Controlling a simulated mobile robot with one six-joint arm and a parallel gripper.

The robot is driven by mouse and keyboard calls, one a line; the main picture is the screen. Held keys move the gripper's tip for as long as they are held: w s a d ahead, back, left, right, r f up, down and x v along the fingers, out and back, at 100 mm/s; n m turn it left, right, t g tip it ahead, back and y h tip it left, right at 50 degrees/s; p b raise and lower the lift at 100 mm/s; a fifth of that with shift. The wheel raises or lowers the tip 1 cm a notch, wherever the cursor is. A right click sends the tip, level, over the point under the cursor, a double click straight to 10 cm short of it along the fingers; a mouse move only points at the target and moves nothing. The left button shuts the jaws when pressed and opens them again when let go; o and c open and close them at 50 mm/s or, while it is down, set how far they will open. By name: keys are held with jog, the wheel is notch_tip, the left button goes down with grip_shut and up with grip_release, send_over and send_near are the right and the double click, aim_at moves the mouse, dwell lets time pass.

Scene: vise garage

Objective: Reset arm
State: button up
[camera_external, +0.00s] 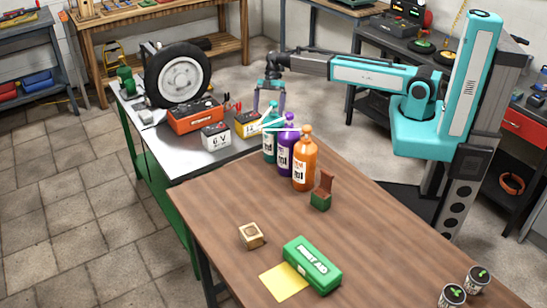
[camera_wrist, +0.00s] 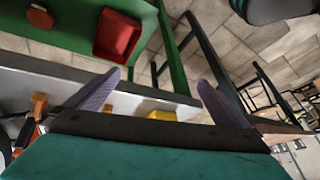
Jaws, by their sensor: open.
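My arm reaches left from my turquoise column on the right of the external view. My gripper (camera_external: 269,110) hangs from its end with the fingers pointing down, beside the teal bottle (camera_external: 269,143) where the metal bench meets the wooden table. In the wrist view my gripper (camera_wrist: 160,98) shows two purple-grey fingers spread wide apart. It is open, with nothing held between the fingers. The fingertips partly overlap the teal bottle in the external view, and I cannot tell whether they touch it.
A purple bottle (camera_external: 286,150) and an orange bottle (camera_external: 304,167) stand close by. The metal bench (camera_external: 170,151) holds batteries, a red charger (camera_external: 196,117) and a wheel (camera_external: 182,78). The wooden table (camera_external: 215,200) holds a green first aid box (camera_external: 312,265); much of its top is clear.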

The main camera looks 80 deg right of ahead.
jog(key=s+a+f+m+g+h+p, duration=0.15)
jog(key=s+a+f+m, duration=0.25)
jog(key=s+f, duration=0.55)
jog(key=s+a+f+m+g+h+p, duration=0.1)
jog(key=s+a+f+m+g, duration=0.2)
jog(key=s+f, duration=0.65)
jog(key=s+f+m+h+p, duration=0.1)
jog(key=s+f+m, duration=0.2)
jog(key=s, duration=0.7)
jog(key=s+a+f+m+g+h+p, duration=0.1)
jog(key=s+f+m+h, duration=0.1)
jog(key=s+f, duration=0.4)
jog(key=s+m, duration=0.1)
jog(key=s, duration=0.4)
jog(key=shift+s+a, duration=0.25)
jog(key=shift+a, duration=0.05)
